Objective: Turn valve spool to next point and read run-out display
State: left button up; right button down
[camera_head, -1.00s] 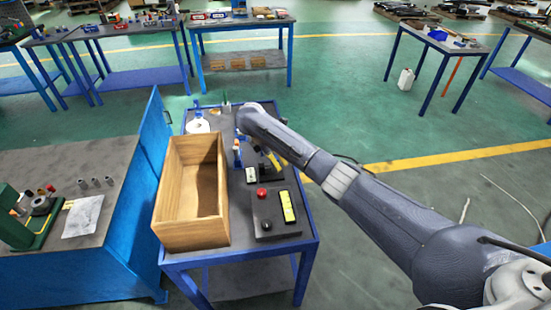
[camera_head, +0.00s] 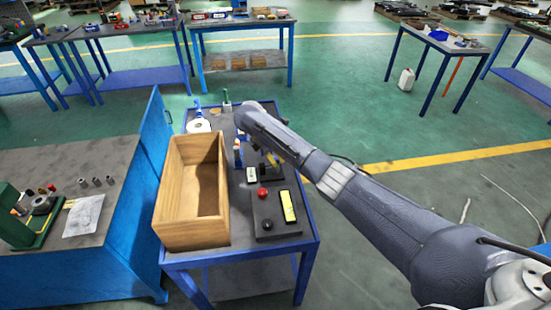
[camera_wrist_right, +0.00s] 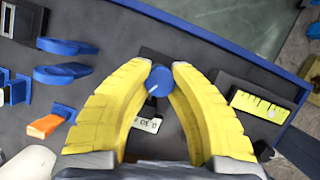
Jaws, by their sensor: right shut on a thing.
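In the right wrist view, the yellow fingertips of my right gripper (camera_wrist_right: 162,68) close on both sides of a blue round knob (camera_wrist_right: 161,79) with a white line on it. The knob appears to be the end of the valve spool; the rest of the spool is hidden. A small white display (camera_wrist_right: 147,123) sits between the fingers. Its digits look like 0.30, turned over and partly covered, so I cannot read them surely. In the head view, my right gripper (camera_head: 271,160) is low over the blue-edged cart, mostly behind its own arm. My left gripper is not seen.
A wooden box (camera_head: 165,226) stands on the cart's left side. A dark control box with a red button (camera_head: 262,192) and a yellow panel (camera_head: 289,206) is at the front right. Blue clamps (camera_wrist_right: 62,75) and an orange-tipped part (camera_wrist_right: 45,126) lie beside the gripper.

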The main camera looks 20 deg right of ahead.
jog(key=shift+d+r, duration=0.1)
jog(key=shift+d, duration=0.15)
jog(key=c, duration=1.4)
grip_release()
jog(key=shift+c, duration=0.2)
jog(key=o, duration=0.4)
jog(key=shift+a, duration=0.1)
jog(key=shift+c, duration=0.2)
jog(key=v, duration=1.1)
jog(key=shift+a+r, duration=0.2)
jog(key=shift+r, duration=0.15)
